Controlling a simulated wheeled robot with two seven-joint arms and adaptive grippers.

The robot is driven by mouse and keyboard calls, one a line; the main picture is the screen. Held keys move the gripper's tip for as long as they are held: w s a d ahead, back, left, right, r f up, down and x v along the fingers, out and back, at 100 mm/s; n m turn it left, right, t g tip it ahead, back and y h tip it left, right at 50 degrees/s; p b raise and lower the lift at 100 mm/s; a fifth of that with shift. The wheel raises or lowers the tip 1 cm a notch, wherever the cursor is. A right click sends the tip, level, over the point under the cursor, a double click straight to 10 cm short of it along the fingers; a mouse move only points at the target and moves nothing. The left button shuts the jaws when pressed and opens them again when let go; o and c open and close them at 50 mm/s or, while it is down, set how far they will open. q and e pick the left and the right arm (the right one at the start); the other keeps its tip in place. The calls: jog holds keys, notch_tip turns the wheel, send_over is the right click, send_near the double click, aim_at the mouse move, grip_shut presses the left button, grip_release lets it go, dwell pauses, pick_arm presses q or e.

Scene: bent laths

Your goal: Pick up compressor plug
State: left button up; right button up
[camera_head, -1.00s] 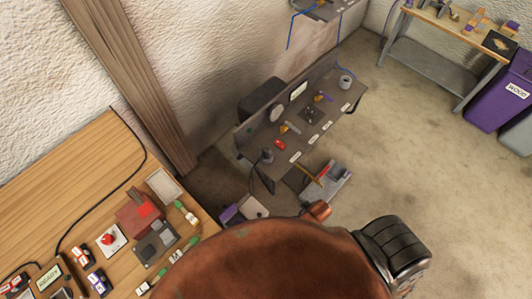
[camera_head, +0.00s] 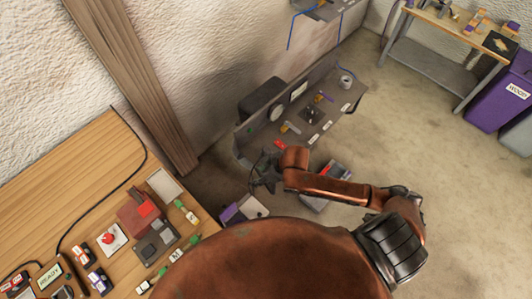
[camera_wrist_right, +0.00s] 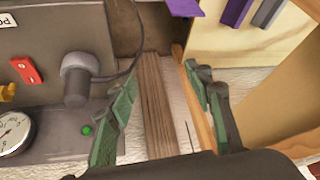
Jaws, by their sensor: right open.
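A grey cylindrical plug (camera_wrist_right: 78,82) with a dark cable shows in the wrist view on the grey workbench (camera_wrist_right: 48,45), which I take to be the compressor plug. My right gripper (camera_wrist_right: 163,98) has its two green fingers apart and nothing between them. The plug is to the left of the left finger, outside the jaws. In the head view the right gripper (camera_head: 265,177) is at the near end of the grey workbench (camera_head: 340,110), and I cannot pick out the plug there. My left gripper is not in view.
On the workbench in the wrist view are a red part (camera_wrist_right: 27,71), a round gauge (camera_wrist_right: 15,133) and a small green light (camera_wrist_right: 87,130). A wooden table (camera_head: 70,170) with devices stands at left in the head view. A purple bin (camera_head: 500,95) stands far right.

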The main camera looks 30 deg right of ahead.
jog(key=w+d+r, duration=0.1)
jog(key=w+d, duration=0.2)
jog(key=w, duration=0.1)
notch_tip(320, 180, up, 3)
jog(key=h, duration=0.2)
send_over(266, 149)
jog(key=s+d, duration=0.1)
jog(key=s, duration=0.2)
jog(key=shift+m+g, duration=0.4)
jog(key=b+x, duration=0.1)
jog(key=x, duration=0.4)
jog(key=b+x, duration=0.1)
jog(key=x, duration=0.2)
jog(key=shift+w+d+b, duration=0.2)
jog(key=shift+w+b, duration=0.1)
jog(key=shift+w, duration=0.05)
jog(key=shift+r+y, duration=0.2)
jog(key=shift+y, duration=0.1)
jog(key=shift+c, duration=0.6)
jog(key=c, duration=1.1)
